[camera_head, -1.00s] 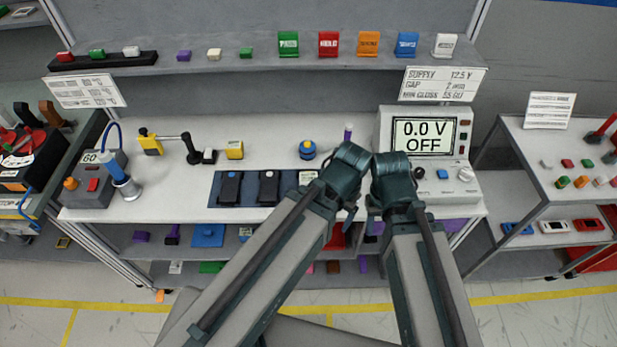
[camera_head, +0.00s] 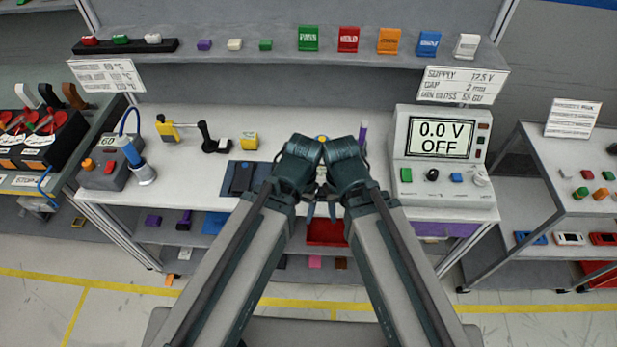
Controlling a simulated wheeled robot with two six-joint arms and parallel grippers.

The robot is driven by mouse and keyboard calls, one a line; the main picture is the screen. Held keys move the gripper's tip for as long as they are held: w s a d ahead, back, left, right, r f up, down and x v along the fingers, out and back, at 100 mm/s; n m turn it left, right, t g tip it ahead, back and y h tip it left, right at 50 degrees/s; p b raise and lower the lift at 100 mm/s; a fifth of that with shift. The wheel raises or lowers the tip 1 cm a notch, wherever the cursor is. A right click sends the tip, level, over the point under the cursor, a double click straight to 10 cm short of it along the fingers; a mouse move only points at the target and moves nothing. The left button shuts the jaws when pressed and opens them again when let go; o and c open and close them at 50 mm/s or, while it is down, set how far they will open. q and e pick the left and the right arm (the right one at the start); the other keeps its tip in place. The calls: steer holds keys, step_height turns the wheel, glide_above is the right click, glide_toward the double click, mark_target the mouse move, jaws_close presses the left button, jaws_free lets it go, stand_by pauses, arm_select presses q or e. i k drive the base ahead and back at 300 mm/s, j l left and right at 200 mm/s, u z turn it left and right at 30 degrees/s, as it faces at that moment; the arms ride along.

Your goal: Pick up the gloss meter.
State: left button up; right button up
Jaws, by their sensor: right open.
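I cannot tell for certain which object is the gloss meter. A small yellow block-shaped device (camera_head: 250,141) stands on the white bench (camera_head: 200,193), left of my arms. A yellow-and-black tool (camera_head: 166,130) stands further left. My right gripper (camera_head: 323,203) is in the middle of the picture, over the bench's front part, with dark fingers pointing down; it is open and seems empty. My left arm ends close beside it, its wrist (camera_head: 298,160) almost touching the right one. The left fingers are mostly hidden. A dark blue mat (camera_head: 232,181) is partly covered by my left arm.
A power supply reading 0.0 V OFF (camera_head: 439,138) stands at the bench's right. A grey box with a blue tool (camera_head: 137,163) stands at left. A shelf (camera_head: 200,57) with coloured blocks and tags runs behind. The bench strip between box and mat is clear.

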mark_target(321, 171)
steer(key=z, duration=1.6)
steer(key=k+j, duration=0.1)
steer(key=k, duration=0.95)
steer(key=j+z, duration=0.05)
steer(key=j, duration=0.05)
